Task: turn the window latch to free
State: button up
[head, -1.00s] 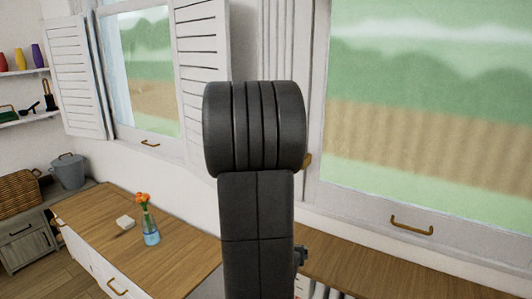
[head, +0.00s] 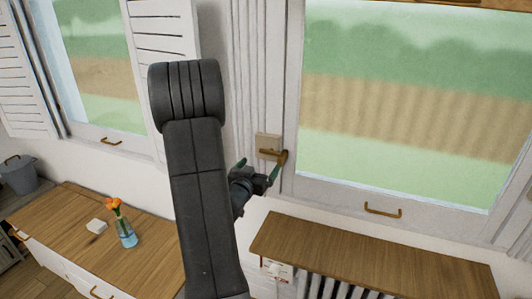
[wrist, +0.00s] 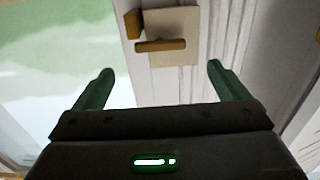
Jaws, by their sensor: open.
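The window latch (head: 270,152) is a brass handle on a pale plate at the left edge of the right window's frame. In the wrist view the latch (wrist: 160,46) lies ahead of the fingertips, its bar roughly level across the plate. My gripper (head: 257,170) is open and empty, close to the latch in the head view, with green fingertips. In the wrist view my gripper (wrist: 161,72) has its two fingers spread on either side of and short of the latch bar. I cannot tell from the head view whether a fingertip touches it.
The right window (head: 400,100) has a brass pull (head: 382,210) on its lower rail. A wooden shelf top (head: 370,262) lies below it. A wooden counter (head: 75,225) with a flower vase (head: 125,228) and a small white block (head: 96,226) stands at the left.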

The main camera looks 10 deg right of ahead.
aim_at(269, 153)
jog(key=p+x, duration=0.1)
jog(key=x, duration=0.7)
jog(key=shift+p, duration=0.4)
jog(key=shift+s, duration=0.1)
jog(key=shift+c, duration=0.4)
jog(key=c, duration=0.9)
